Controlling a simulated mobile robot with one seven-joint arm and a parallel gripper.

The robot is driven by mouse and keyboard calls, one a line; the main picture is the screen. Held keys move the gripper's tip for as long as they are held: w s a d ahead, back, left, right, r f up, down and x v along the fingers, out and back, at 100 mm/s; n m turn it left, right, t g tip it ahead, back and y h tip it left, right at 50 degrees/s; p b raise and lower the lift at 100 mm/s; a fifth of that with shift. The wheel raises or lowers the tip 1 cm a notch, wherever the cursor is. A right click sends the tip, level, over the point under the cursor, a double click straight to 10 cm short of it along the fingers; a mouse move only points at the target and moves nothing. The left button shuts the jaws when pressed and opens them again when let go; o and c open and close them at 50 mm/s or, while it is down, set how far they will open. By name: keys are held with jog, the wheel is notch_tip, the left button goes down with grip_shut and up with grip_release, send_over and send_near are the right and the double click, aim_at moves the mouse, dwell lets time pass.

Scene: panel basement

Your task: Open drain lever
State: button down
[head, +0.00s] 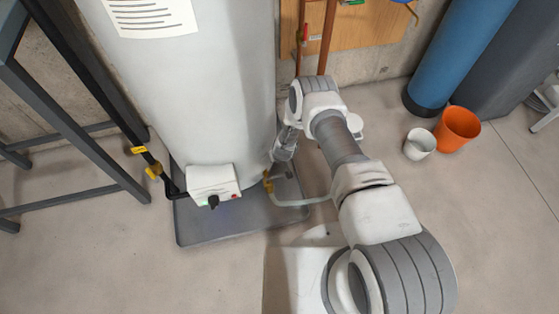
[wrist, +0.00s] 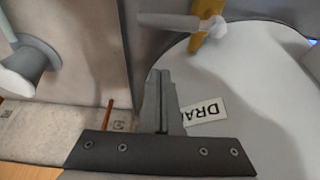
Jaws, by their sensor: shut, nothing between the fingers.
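The drain valve with its yellow lever (head: 268,182) is low on the side of the white tank (head: 200,90). In the wrist view the yellow lever (wrist: 197,38) is at the top, beside a grey rod-like part with a pale round end (wrist: 216,28). A white label (wrist: 204,111) reading "DRA", partly hidden by a finger, is on the tank. My gripper (wrist: 160,74) is shut and empty, its fingers pointing towards the valve area. In the wrist view the fingertips and lever are visibly apart. In the head view my arm partly hides the gripper.
A pale hose (head: 300,202) curves from the valve past my arm. A white control box (head: 213,183) is on the tank front, and a grey tray (head: 215,228) lies below. Orange (head: 458,128) and white (head: 420,146) buckets stand right; a dark metal frame (head: 75,135) stands left.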

aim_at(278, 177)
jog(key=shift+s+d+f, duration=0.15)
jog(key=shift+s+f, duration=0.15)
jog(key=shift+s, duration=0.25)
jog(key=shift+s+d+f, duration=0.2)
jog(key=shift+s+f, duration=0.05)
jog(key=shift+s, duration=0.35)
jog(key=shift+s+d+f, duration=0.15)
jog(key=shift+s+f, duration=0.15)
jog(key=shift+s, duration=0.25)
